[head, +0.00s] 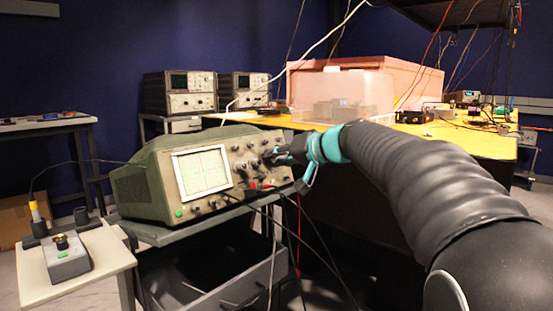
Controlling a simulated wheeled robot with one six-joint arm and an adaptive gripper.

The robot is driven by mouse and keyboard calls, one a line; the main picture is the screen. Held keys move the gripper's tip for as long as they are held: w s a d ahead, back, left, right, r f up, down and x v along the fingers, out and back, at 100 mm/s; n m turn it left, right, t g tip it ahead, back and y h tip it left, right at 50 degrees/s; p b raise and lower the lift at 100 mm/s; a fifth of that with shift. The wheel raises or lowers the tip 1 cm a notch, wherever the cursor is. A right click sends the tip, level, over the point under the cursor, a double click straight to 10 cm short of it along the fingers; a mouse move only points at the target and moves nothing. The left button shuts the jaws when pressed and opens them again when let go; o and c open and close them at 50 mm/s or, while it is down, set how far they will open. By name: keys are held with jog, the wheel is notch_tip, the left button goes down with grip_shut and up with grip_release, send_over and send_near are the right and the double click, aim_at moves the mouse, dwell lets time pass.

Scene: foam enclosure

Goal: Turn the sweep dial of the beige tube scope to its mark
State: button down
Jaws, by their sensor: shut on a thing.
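The tube scope (203,172) stands on a grey cart left of centre, with a beige front panel, a greenish case and a pale screen with a grid. Several knobs sit on the panel to the right of the screen. My gripper (272,156) is at the upper right of this panel, shut on a knob that appears to be the sweep dial. The fingers and wrist cover most of that dial, and its mark cannot be made out. My arm reaches in from the right.
Black and red leads (262,186) plug into the lower panel and hang in front of the cart (170,232). A yellow-topped bench (455,139) carrying a pink foam enclosure (408,80) is behind my arm.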

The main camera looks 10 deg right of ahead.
jog(key=shift+f+m, duration=0.1)
jog(key=shift+m, duration=2)
jog(key=c, duration=1)
grip_release()
jog(key=v, duration=1.2)
